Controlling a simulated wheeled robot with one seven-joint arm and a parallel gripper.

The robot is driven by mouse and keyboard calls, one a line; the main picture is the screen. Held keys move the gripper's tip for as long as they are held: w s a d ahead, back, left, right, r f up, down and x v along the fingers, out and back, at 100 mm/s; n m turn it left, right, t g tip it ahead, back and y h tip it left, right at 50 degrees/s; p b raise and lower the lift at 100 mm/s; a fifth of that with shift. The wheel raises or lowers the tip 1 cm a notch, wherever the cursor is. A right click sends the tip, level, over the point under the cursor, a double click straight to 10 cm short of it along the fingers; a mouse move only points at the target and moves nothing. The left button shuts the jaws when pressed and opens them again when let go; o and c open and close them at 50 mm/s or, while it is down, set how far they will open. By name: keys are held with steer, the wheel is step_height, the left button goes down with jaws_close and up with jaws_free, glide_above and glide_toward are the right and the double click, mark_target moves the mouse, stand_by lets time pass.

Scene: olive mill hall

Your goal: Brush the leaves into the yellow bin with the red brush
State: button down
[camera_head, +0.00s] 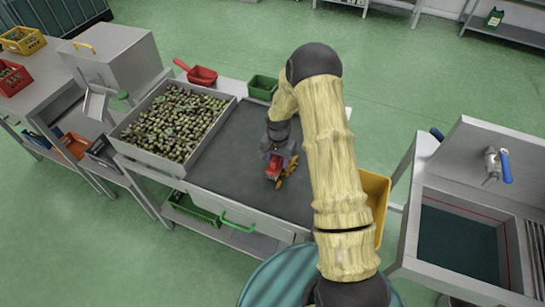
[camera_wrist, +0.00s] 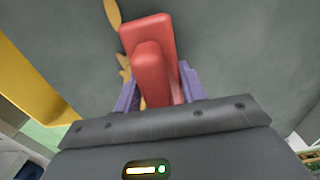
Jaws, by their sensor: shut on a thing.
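My gripper (camera_head: 276,155) is shut on the red brush (camera_head: 273,168) over the dark grey table top. In the wrist view the red brush (camera_wrist: 149,55) sits between the two purple fingers of my gripper (camera_wrist: 159,84). Yellow-brown leaves (camera_head: 288,168) lie on the table just right of the brush. In the wrist view leaves (camera_wrist: 112,14) show beside and partly behind the brush, so some are hidden. The yellow bin (camera_head: 376,192) is at the table's right edge, partly hidden by my arm. It also shows in the wrist view (camera_wrist: 32,92) at the left.
A metal tray of olives (camera_head: 172,124) fills the table's left part. A red scoop (camera_head: 202,76) and a green container (camera_head: 262,87) are at the back edge. A sink (camera_head: 458,235) stands to the right. The table top (camera_head: 228,165) between tray and brush is clear.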

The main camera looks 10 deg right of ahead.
steer(key=shift+s+d+p, duration=0.35)
steer(key=shift+s+d, duration=1.25)
steer(key=shift+d, duration=0.75)
steer(key=shift+s+d+p, duration=0.4)
steer(key=shift+s+d, duration=1.15)
steer(key=shift+d, duration=0.8)
steer(key=shift+s+d+p, duration=0.35)
steer(key=shift+s+d, duration=1.25)
steer(key=shift+d, duration=0.75)
steer(key=shift+r, duration=0.35)
steer(key=r+p, duration=0.2)
steer(key=r, duration=0.1)
steer(key=r+p, duration=0.2)
steer(key=shift+w+a, duration=0.25)
steer(key=shift+a, duration=0.15)
